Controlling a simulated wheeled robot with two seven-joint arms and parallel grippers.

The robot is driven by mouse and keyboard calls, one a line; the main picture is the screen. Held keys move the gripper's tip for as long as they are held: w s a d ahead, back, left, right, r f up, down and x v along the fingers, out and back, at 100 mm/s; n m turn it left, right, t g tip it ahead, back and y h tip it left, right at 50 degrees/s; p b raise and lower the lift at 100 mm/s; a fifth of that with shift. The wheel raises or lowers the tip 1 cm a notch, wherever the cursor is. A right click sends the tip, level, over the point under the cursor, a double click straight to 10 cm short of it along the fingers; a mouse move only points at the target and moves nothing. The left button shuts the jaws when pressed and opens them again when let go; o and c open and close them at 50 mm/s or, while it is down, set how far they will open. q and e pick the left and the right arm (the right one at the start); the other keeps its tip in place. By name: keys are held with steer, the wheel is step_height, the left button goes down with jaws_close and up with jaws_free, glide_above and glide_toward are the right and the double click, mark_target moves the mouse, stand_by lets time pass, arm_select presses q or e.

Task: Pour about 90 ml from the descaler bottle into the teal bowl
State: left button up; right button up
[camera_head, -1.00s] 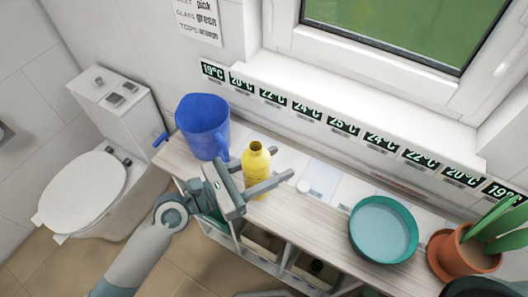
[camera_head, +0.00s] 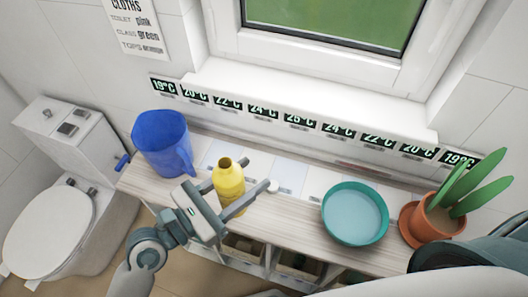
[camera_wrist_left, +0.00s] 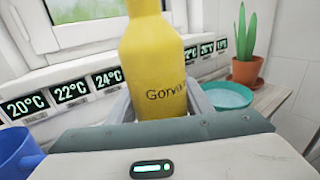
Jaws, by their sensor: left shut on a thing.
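A yellow bottle (camera_head: 229,183) with an open neck stands upright near the middle of the wooden top in the head view. In the left wrist view the bottle (camera_wrist_left: 152,60) shows lettering starting "Gorv"; the rest is cut off. My left gripper (camera_head: 243,185) is shut on the bottle, with one finger on each side. I cannot tell whether the bottle's base touches the top. The teal bowl (camera_head: 327,225) is to the right, apart from the bottle, and pale blue inside. It also shows in the left wrist view (camera_wrist_left: 228,96). My right gripper is not in view.
A blue jug (camera_head: 160,142) stands left of the bottle. Temperature displays (camera_head: 262,111) line the wall behind. A toilet (camera_head: 60,235) is at far left.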

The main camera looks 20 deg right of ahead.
arm_select(q)
steer(key=w+a+f+n+t+y+b, duration=0.1)
steer(key=w+a+n+t+y+b, duration=0.2)
steer(key=a, duration=1)
steer(key=w+a+f+n+t+y+b, duration=0.2)
steer(key=w+a, duration=0.5)
steer(key=a, duration=0.6)
steer(key=n+t+y+b, duration=0.1)
steer(key=n+t+y, duration=0.1)
steer(key=t, duration=0.1)
steer(key=shift+w+y+b, duration=0.15)
steer(key=shift+y+b, duration=0.15)
steer(key=shift+b, duration=0.05)
steer(key=shift+f, duration=0.1)
